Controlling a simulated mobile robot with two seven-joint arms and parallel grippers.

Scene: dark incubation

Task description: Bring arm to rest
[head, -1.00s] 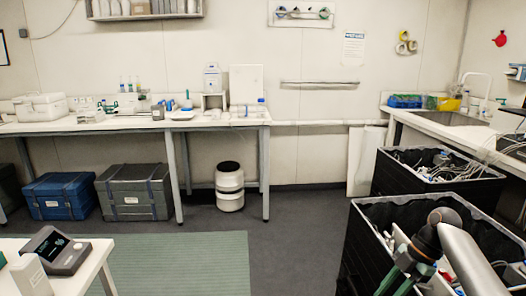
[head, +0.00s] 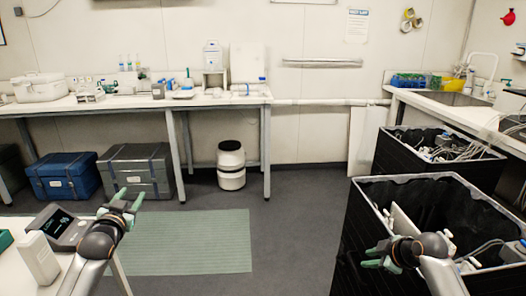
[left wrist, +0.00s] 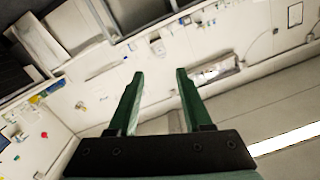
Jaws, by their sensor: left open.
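My left gripper (head: 128,200) is raised at the lower left of the head view, above the near white table. Its green fingers are apart and empty, as the left wrist view (left wrist: 160,76) shows, with only the distant room between them. My right gripper (head: 374,257) is at the lower right, in front of the near black bin. Its green fingers point left and no object shows in them; their gap is too small to judge.
The near table (head: 112,272) holds a grey device with a screen (head: 62,228) and a white box (head: 38,260) beside my left arm. Black bins (head: 345,235) with cables stand at right. A green mat (head: 190,245) lies on clear floor.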

